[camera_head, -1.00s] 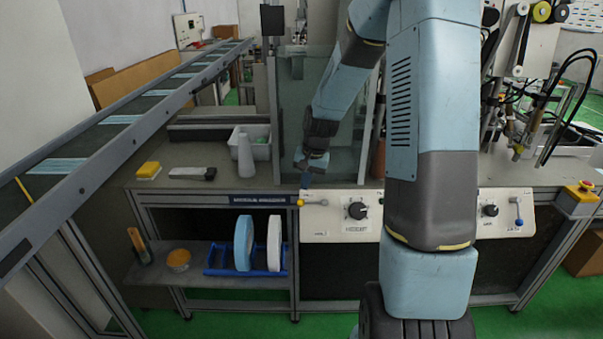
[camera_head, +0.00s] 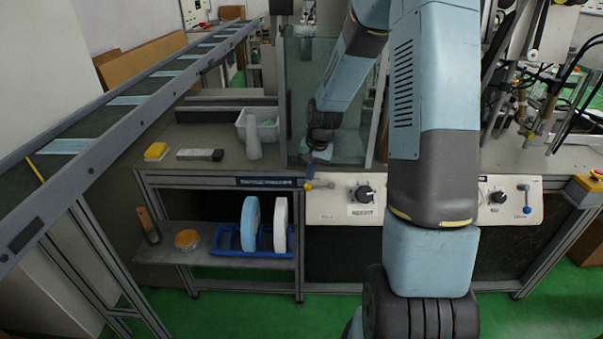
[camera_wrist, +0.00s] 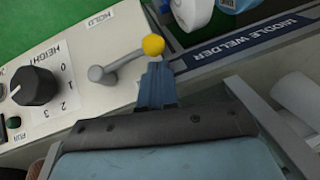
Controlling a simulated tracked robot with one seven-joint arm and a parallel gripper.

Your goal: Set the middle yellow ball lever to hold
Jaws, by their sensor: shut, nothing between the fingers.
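The lever with the yellow ball (camera_wrist: 153,45) is on the white panel under the MIDDLE WELDER sign; its grey arm runs from a round pivot (camera_wrist: 97,73) towards the sign. In the head view the ball (camera_head: 308,186) sits left of the pivot, the arm about level. A HOLD label (camera_wrist: 103,20) is on the panel, on the far side of the lever from my gripper in the wrist view. My gripper (camera_wrist: 155,68) is shut and empty, its blue fingertips right beside the ball; I cannot tell whether they touch. In the head view my gripper (camera_head: 310,178) is just above the ball.
A black HEIGHT knob (camera_wrist: 34,86) is beside the lever on the panel. A blue-ball lever (camera_head: 526,188) is farther right. A glass screen (camera_head: 300,90) stands behind my gripper. Reels (camera_head: 250,224) sit in a blue rack on the shelf below. A conveyor runs along the left.

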